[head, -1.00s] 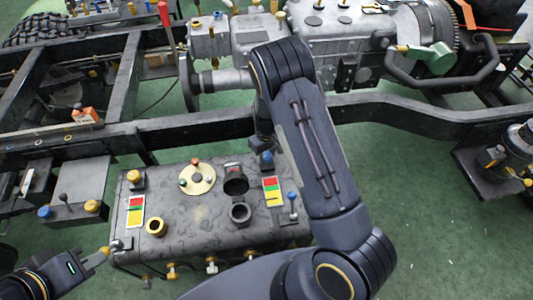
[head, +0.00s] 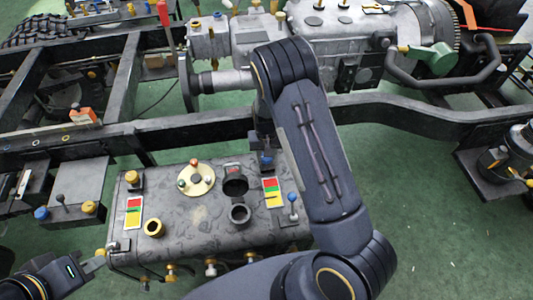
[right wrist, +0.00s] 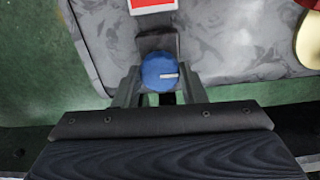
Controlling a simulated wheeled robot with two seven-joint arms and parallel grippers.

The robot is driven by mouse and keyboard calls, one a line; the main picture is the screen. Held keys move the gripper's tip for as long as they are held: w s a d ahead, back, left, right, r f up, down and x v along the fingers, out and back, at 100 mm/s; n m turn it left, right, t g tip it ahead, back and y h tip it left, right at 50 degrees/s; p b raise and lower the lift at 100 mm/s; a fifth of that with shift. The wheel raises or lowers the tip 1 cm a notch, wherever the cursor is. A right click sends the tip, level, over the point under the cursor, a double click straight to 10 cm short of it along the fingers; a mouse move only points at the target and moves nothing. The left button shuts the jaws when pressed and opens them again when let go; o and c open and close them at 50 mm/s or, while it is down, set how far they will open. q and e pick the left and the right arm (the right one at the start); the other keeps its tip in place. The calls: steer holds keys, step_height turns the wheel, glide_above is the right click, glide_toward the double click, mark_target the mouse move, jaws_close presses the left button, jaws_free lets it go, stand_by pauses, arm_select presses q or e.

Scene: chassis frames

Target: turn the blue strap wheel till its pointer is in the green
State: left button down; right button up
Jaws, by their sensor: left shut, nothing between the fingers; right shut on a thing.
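The blue strap wheel (right wrist: 158,73) is a round blue knob on a dark mount at the edge of the grey tank. A short white mark on its face points right in the right wrist view. My right gripper (right wrist: 160,97) is shut on the wheel; in the head view the gripper (head: 264,150) is mostly hidden behind my arm. A card with red, yellow and green bands (head: 273,192) lies on the tank beside it; only its red end (right wrist: 152,6) shows in the wrist view. I cannot tell which band the pointer is in. My left gripper (head: 97,261) is shut and empty at the tank's left end.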

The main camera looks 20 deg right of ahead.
steer(key=o, duration=1)
steer(key=shift+r, duration=0.1)
step_height(320, 180, up, 8)
steer(key=shift+f, duration=0.15)
